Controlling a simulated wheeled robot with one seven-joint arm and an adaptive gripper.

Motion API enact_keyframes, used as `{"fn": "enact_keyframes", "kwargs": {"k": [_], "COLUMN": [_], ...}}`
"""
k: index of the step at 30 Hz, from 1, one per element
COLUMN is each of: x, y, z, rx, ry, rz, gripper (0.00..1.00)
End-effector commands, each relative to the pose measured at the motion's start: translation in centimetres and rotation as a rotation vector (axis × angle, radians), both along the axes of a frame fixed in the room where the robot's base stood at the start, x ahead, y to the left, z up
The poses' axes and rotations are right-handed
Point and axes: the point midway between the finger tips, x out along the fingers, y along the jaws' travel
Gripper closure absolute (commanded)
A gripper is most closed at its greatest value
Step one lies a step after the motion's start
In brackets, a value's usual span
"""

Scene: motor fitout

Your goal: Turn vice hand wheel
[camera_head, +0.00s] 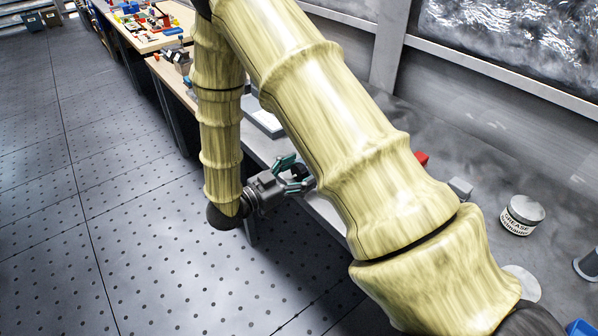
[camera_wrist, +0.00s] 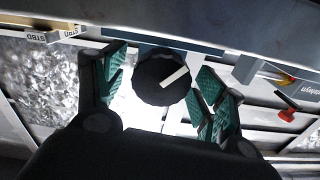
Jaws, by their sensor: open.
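A dark round hand wheel (camera_wrist: 162,78) with a white bar mark on its face shows in the middle of the wrist view. My gripper (camera_wrist: 160,88) is open, with teal ribbed finger pads on the left and right of the wheel. Gaps show between the wheel and the pads, and I see no clear contact. In the head view my gripper (camera_head: 290,176) is at the bench's front edge, beside a dark part that may be the wheel. The vice body is mostly hidden behind my arm there.
The grey bench (camera_head: 400,112) runs along the wall. On it are a grease tin (camera_head: 522,214), a small grey block (camera_head: 461,188) and a red object (camera_head: 421,158). More benches with parts (camera_head: 150,32) stand at the back left. The floor (camera_head: 110,220) on the left is clear.

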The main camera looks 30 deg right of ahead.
Motion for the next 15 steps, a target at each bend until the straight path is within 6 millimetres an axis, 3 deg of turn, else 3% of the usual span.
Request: {"fn": "enact_keyframes", "kwargs": {"k": [2,9,15], "x": [0.0,0.01,0.01], "y": [0.01,0.03,0.03], "z": [0.0,0.01,0.06], "rx": [0.0,0.0,-0.001], "ry": [0.0,0.0,0.007], "rz": [0.0,0.0,0.0], "gripper": [0.33,0.76,0.76]}}
